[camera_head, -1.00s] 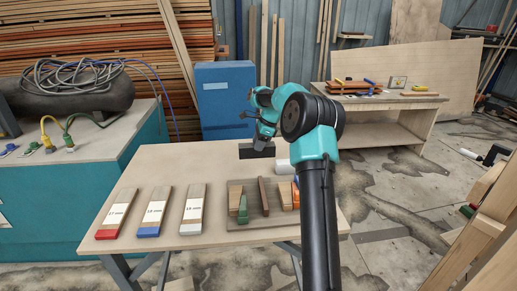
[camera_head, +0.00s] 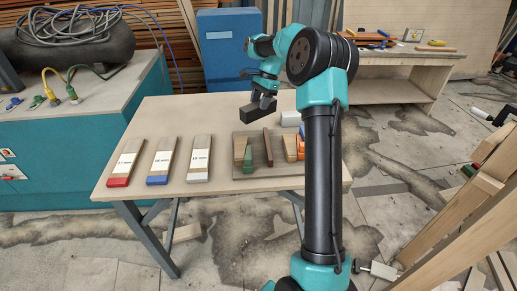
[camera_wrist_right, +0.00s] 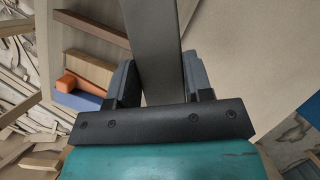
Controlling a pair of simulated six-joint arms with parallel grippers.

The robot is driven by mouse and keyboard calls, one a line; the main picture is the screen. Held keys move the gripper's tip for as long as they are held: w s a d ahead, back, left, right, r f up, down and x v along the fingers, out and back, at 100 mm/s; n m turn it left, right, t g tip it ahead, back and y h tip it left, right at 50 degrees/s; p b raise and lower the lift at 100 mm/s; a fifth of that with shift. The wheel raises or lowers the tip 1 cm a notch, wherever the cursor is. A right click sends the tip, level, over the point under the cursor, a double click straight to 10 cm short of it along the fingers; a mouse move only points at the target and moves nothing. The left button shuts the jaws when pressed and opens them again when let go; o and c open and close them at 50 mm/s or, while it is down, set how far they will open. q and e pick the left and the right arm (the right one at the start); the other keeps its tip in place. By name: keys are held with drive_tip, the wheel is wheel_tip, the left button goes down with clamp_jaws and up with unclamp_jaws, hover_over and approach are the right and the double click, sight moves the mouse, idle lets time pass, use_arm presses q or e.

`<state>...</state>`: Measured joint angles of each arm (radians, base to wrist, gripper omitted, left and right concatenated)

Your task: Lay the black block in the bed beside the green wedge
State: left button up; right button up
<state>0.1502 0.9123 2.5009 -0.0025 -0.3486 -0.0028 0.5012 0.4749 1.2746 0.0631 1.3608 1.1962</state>
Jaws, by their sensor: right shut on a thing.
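My right gripper (camera_head: 264,100) is shut on the black block (camera_head: 255,114) and holds it near the table's far side. In the right wrist view the block (camera_wrist_right: 152,45), looking grey, stands out between the two fingers (camera_wrist_right: 158,82). The bed (camera_head: 252,174) is a shallow wooden board at the table's front right. The green wedge (camera_head: 248,158) lies in its left part beside a tan strip (camera_head: 239,150). A dark red-brown bar (camera_head: 268,147) lies to the right of the wedge, with a gap between. My left gripper is not in view.
A tan strip (camera_head: 289,148) and an orange piece (camera_head: 301,145) lie at the bed's right. Labelled bars with red (camera_head: 119,182), blue (camera_head: 157,180) and white (camera_head: 198,177) ends lie left of the bed. A pale block (camera_head: 290,118) stands behind it. The table's back left is clear.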

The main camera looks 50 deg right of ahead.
drive_tip(key=s+a+r+n+g+h, duration=0.1)
drive_tip(key=s+a+n+g, duration=0.2)
drive_tip(key=s+a+n, duration=0.3)
drive_tip(key=a+n, duration=0.1)
drive_tip(key=n, duration=0.4)
drive_tip(key=shift+s+a+r+n+g, duration=0.15)
drive_tip(key=shift+s+a+n+g, duration=0.15)
drive_tip(key=shift+a+g, duration=0.1)
drive_tip(key=shift+f, duration=2.55)
drive_tip(key=shift+f, duration=2.5)
drive_tip(key=shift+f, duration=0.1)
